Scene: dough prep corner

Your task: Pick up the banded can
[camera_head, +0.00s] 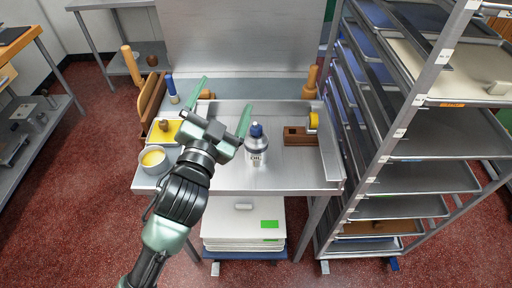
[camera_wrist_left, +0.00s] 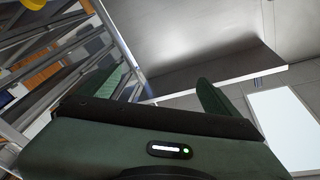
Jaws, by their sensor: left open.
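A slim upright blue-and-white cylinder (camera_head: 172,89) stands at the back left of the metal worktable (camera_head: 290,178); it may be the banded can, but its markings are too small to be sure. A white bottle (camera_head: 256,155) with a dark blue cap and dark lettering stands upright near the middle of the table. My left gripper (camera_head: 226,93) is open and empty above the table, between the cylinder and the bottle. Its two green fingers are spread apart, with nothing between them in the left wrist view (camera_wrist_left: 157,85). My right gripper is not in view.
A white bowl with yellow contents (camera_head: 153,160) and a yellow item (camera_head: 160,135) lie at the left. A tall tray rack (camera_head: 385,130) borders the table's right side.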

